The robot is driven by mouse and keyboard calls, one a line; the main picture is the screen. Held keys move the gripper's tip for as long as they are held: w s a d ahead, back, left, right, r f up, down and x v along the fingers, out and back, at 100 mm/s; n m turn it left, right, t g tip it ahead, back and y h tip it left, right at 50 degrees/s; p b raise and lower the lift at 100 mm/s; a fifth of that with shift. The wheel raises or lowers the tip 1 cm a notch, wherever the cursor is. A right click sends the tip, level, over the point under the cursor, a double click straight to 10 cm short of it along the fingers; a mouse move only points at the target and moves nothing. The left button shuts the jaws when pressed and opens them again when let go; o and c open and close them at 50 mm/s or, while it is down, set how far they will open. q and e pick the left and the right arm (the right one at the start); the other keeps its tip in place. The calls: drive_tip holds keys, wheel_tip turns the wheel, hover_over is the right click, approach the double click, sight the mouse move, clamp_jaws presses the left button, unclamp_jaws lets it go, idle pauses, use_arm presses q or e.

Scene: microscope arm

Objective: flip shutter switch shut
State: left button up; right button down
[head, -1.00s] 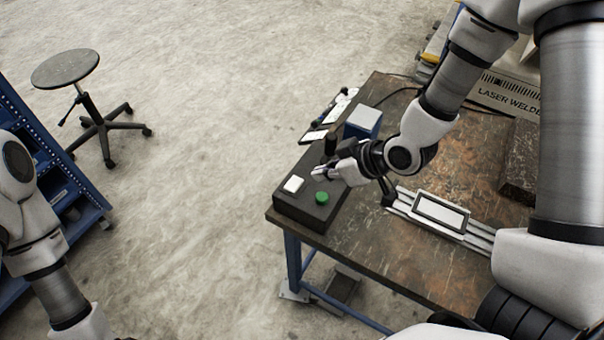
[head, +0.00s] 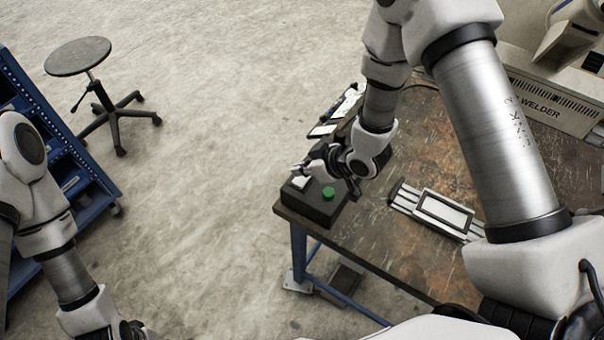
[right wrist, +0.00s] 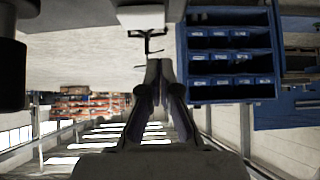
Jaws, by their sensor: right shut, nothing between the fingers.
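The dark control box (head: 312,207) sits on the near left corner of the workbench. On its top are a white switch (head: 300,183) and a round green button (head: 328,192). My right gripper (head: 302,168) is shut and empty, just behind the white switch; I cannot tell whether it touches it. In the right wrist view the closed fingertips (right wrist: 160,66) point toward a pale block (right wrist: 141,17) at the top edge, which looks like the switch. The switch's tilt is too small to tell. My left arm shows at the lower left, its fingers out of frame.
The brown workbench (head: 400,255) holds a grey rail with a framed white plate (head: 445,211) and a laser welder (head: 545,103) at the right. A stool (head: 78,57) and blue shelf rack (head: 70,165) stand on the floor left. Open floor lies between.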

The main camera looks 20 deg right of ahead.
sight(306, 181)
drive_tip(key=f, duration=0.2)
drive_tip(key=shift+s+f+p, duration=0.2)
drive_tip(key=shift+f+p, duration=0.1)
drive_tip(key=shift+p, duration=0.05)
drive_tip(key=shift+d+f, duration=0.15)
drive_tip(key=shift+f, duration=0.45)
drive_tip(key=shift+f, duration=0.3)
drive_tip(key=shift+s+r, duration=0.1)
drive_tip(key=shift+w+d+r, duration=0.3)
drive_tip(key=shift+w+d, duration=0.2)
drive_tip(key=shift+w, duration=0.05)
